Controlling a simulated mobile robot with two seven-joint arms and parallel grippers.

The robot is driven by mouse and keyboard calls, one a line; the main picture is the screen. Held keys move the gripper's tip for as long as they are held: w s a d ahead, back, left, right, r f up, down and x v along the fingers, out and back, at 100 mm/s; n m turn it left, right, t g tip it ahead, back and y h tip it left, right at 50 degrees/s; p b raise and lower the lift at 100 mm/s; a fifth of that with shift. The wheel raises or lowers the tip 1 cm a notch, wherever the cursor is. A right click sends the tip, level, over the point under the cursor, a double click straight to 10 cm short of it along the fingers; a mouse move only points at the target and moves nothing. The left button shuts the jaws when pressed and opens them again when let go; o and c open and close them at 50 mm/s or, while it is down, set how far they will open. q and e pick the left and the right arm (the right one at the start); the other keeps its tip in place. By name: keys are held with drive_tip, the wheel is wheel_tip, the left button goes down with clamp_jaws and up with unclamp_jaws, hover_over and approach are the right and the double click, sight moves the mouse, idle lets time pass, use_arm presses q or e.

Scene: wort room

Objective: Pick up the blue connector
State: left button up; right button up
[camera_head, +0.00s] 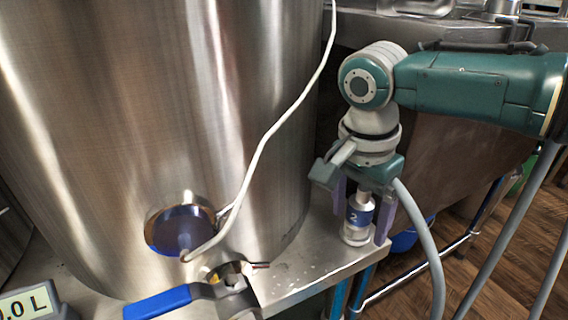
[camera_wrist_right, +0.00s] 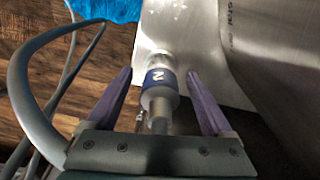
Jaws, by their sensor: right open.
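The blue connector is a silvery metal cylinder with a blue band marked "2" (camera_head: 359,217). It stands upright on the right corner of the steel shelf, and it also shows in the right wrist view (camera_wrist_right: 161,80). My right gripper (camera_head: 362,228) points down over it from above. Its two purple fingers are open, one on each side of the connector. In the right wrist view (camera_wrist_right: 165,73) a gap shows between each finger and the connector. My left gripper is not in view.
A large steel tank (camera_head: 160,110) fills the left, with a white cable (camera_head: 265,140) running down it. A blue-handled valve (camera_head: 165,302) sits at the tank's foot. The steel shelf (camera_head: 300,262) ends just right of the connector, above a wooden floor (camera_head: 500,265).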

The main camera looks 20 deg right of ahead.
clamp_jaws()
idle(0.5)
